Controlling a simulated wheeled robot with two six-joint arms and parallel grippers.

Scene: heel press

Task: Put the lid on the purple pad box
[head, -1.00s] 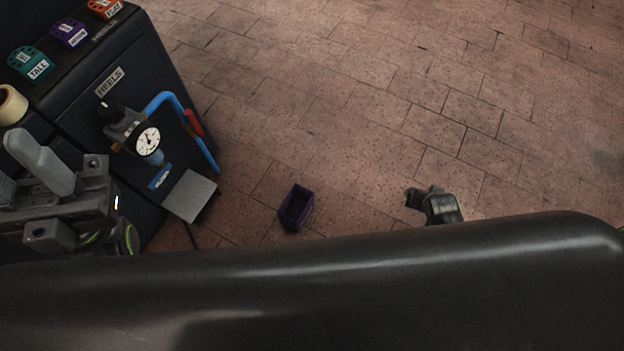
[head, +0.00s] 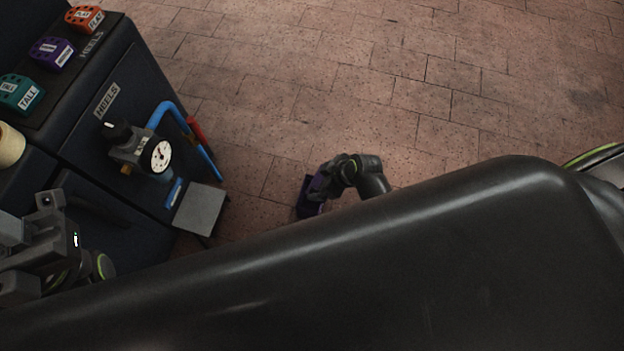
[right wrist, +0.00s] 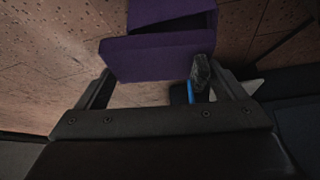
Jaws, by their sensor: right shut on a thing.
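The purple pad box (head: 306,208) shows low in the middle of the head view, partly covered by my right gripper. What it rests on is hard to tell. My right gripper (head: 322,186) is over it, shut on a purple lid. In the right wrist view the flat lid (right wrist: 158,58) spans between the two fingers (right wrist: 165,85). The box (right wrist: 168,12) is just beyond the lid, with a dark gap showing between them. I cannot tell whether they touch. My left gripper (head: 18,258) is at the left edge of the head view, with its tips cut off.
A dark cabinet (head: 110,115) at left carries a gauge (head: 160,156), a blue-and-red handle (head: 172,108) and a grey plate (head: 199,209). Teal (head: 20,94), purple (head: 52,52) and orange (head: 84,17) blocks lie on top. Brick floor (head: 400,90) is open at right.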

